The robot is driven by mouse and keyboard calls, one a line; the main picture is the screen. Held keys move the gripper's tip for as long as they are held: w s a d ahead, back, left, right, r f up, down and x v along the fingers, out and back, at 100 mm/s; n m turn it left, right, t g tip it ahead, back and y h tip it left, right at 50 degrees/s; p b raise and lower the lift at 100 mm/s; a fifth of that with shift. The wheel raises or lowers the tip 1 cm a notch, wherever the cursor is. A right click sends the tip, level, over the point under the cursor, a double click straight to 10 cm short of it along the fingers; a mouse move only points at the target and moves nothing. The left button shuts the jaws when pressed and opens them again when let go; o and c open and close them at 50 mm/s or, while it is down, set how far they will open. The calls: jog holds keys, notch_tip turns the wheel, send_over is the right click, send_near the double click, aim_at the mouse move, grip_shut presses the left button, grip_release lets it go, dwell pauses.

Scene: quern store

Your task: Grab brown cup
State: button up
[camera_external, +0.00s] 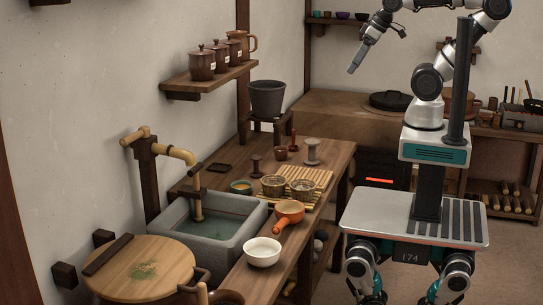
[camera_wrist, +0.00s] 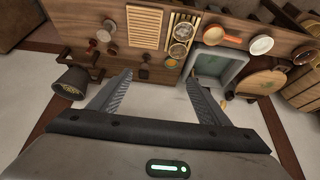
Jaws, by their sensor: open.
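A small brown cup (camera_external: 281,153) stands upright on the wooden counter (camera_external: 330,165), between a dark wooden spool-shaped piece (camera_external: 256,165) and a grey one (camera_external: 312,150). In the wrist view several small brown items lie left of the slatted mat; I cannot tell surely which one is the cup. My gripper (camera_external: 354,68) hangs high in the air, right of and well above the cup, touching nothing. In the wrist view my gripper (camera_wrist: 159,85) has its fingers spread wide with nothing between them.
A slatted mat (camera_external: 319,180) with two woven bowls, an orange pan (camera_external: 289,211) and a white bowl (camera_external: 262,252) share the counter. A grey sink (camera_external: 225,243) adjoins it. A wall shelf (camera_external: 215,81) holds brown lidded mugs. A dark pot (camera_external: 267,98) stands behind the counter.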

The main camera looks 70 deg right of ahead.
jog(key=w+d+f+m+g+h+b, duration=0.1)
jog(key=w+d+f+m+b, duration=0.1)
jog(key=w+d+f+b, duration=0.4)
jog(key=w+d+f+m+h+b, duration=0.1)
jog(key=w+f+m+b, duration=0.2)
jog(key=w, duration=0.5)
jog(key=m+g+h+b, duration=0.1)
jog(key=m+b, duration=0.3)
jog(key=b, duration=0.9)
send_over(281, 149)
jog(key=s+a, duration=0.2)
jog(key=a, duration=0.2)
notch_tip(281, 149, down, 32)
jog(key=shift+s+f, duration=0.1)
jog(key=shift+s+b+x, duration=0.1)
jog(key=shift+b+x, duration=0.3)
jog(key=shift+x, duration=1.05)
jog(key=shift+s+b+x, duration=0.15)
jog(key=shift+b+x, duration=0.2)
jog(key=shift+x, duration=1.1)
jog(key=shift+c, duration=0.4)
jog(key=c, duration=1.1)
